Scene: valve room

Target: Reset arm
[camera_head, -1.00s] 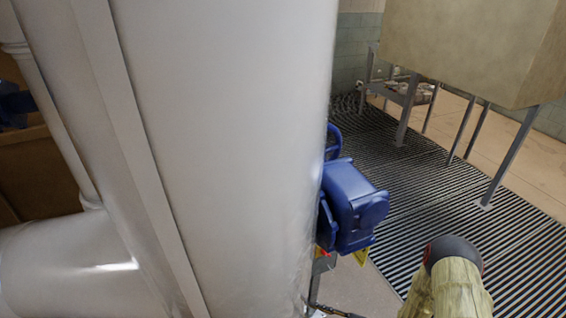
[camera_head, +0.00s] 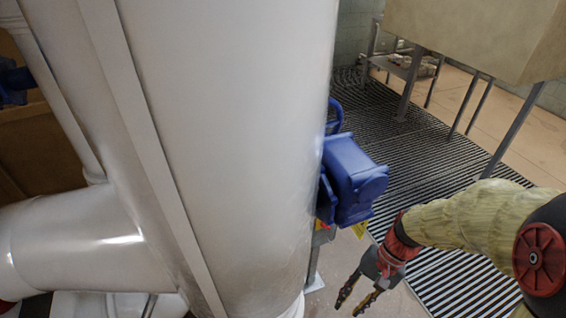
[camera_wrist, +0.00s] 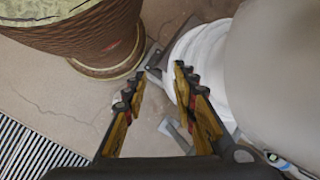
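My gripper (camera_head: 358,298) is at the lower right of the head view, at the end of my arm, pointing down and to the left. Its two fingers are apart with nothing between them. In the wrist view, my gripper (camera_wrist: 157,82) shows its two dark and yellow fingers spread above the floor, with the base of a white pipe just beyond and to the right. It appears to touch nothing. My arm in its pale yellow cover is bent and comes in from the right edge of the head view.
A large white pipe (camera_head: 225,130) fills the middle of the head view, with a blue valve unit (camera_head: 352,180) at its right side. A brown ribbed drum (camera_wrist: 85,40) stands upper left in the wrist view.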

